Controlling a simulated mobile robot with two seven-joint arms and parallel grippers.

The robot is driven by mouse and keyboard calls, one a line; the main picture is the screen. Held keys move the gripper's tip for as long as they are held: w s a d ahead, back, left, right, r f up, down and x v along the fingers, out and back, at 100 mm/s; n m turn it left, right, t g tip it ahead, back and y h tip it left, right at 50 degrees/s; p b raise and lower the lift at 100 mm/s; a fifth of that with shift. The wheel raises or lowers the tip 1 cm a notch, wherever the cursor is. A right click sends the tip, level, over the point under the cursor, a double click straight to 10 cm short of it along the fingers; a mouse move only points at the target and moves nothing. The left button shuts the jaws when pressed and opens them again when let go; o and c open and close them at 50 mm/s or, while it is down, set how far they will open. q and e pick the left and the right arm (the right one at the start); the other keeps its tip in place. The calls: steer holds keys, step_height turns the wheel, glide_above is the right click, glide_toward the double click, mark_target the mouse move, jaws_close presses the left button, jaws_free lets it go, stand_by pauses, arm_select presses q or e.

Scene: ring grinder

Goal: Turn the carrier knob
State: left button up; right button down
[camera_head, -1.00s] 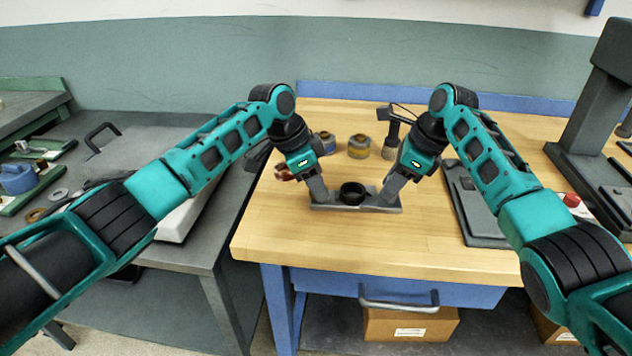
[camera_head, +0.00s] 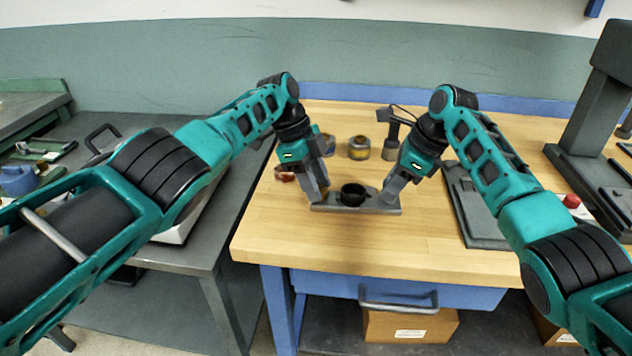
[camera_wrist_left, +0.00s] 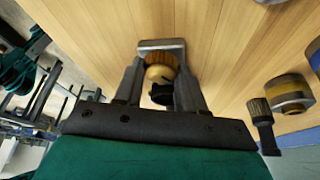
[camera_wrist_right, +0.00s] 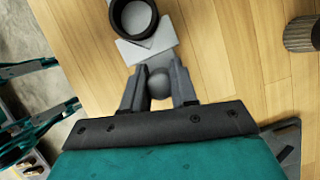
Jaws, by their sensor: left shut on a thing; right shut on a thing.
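The carrier (camera_head: 345,207) is a flat grey bar on the wooden bench, with a black ring (camera_head: 352,194) at its middle. It also shows in the right wrist view (camera_wrist_right: 145,50). My left gripper (camera_head: 319,194) is at the carrier's left end. In the left wrist view its fingers are shut on a round brass-coloured knob (camera_wrist_left: 160,72), with a small dark piece near it. My right gripper (camera_head: 389,196) is at the right end. In the right wrist view its fingers are shut on a grey rounded end piece (camera_wrist_right: 158,85) of the carrier. The fingers partly hide both ends.
A grey plate (camera_head: 478,215) lies to the right. The bench front is clear. A grey side table (camera_head: 190,250) stands at left.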

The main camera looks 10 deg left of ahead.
stand_by(0.6)
arm_select(q)
steer(key=o, duration=1.1)
steer(key=shift+s, duration=0.1)
steer(key=v, duration=0.7)
steer(key=shift+a+r, duration=0.1)
steer(key=shift+r, duration=0.2)
